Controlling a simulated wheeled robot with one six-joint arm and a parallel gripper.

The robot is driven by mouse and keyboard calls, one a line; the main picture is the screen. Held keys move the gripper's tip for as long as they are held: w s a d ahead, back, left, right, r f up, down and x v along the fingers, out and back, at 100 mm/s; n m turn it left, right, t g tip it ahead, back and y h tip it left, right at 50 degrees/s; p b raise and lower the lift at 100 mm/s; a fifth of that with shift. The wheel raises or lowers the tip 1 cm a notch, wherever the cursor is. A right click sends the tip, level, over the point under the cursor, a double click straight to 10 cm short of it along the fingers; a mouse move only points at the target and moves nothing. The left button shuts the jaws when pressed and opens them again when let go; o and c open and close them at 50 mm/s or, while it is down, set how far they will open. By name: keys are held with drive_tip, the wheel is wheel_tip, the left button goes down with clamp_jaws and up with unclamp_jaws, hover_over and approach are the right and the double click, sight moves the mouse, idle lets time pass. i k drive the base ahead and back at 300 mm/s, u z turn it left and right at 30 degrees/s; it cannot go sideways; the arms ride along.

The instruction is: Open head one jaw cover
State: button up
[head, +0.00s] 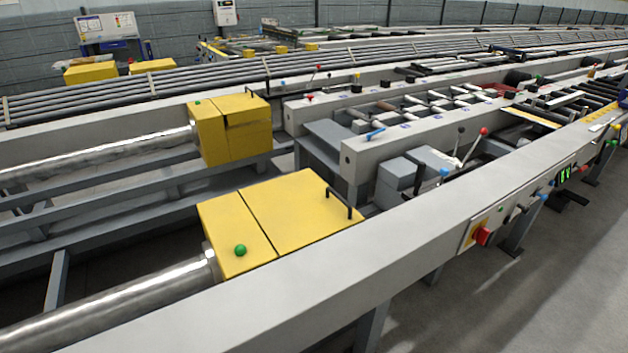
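Two yellow heads show in the head view, each on the end of a thick shiny metal bar. The near head's cover (298,211) is a flat yellow lid with a black bar handle (339,203) at its far right edge. It lies flat and looks closed. A green knob (240,250) sits on the fixed part beside it. The far head's cover (241,108) also carries a black handle (257,93); a dark notch shows at its front edge, and I cannot tell if it is fully closed. No readable label shows which is head one. My gripper is not in view.
A long grey beam (400,235) runs diagonally in front of the near head, with a red switch (482,236) on its outer side. Levers with coloured knobs (483,131) stand right of the heads. Grey floor (560,290) is clear at the lower right.

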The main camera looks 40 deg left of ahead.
sight(297, 211)
drive_tip(key=u, duration=0.8)
drive_tip(key=i, duration=1.05)
drive_tip(key=u, duration=0.9)
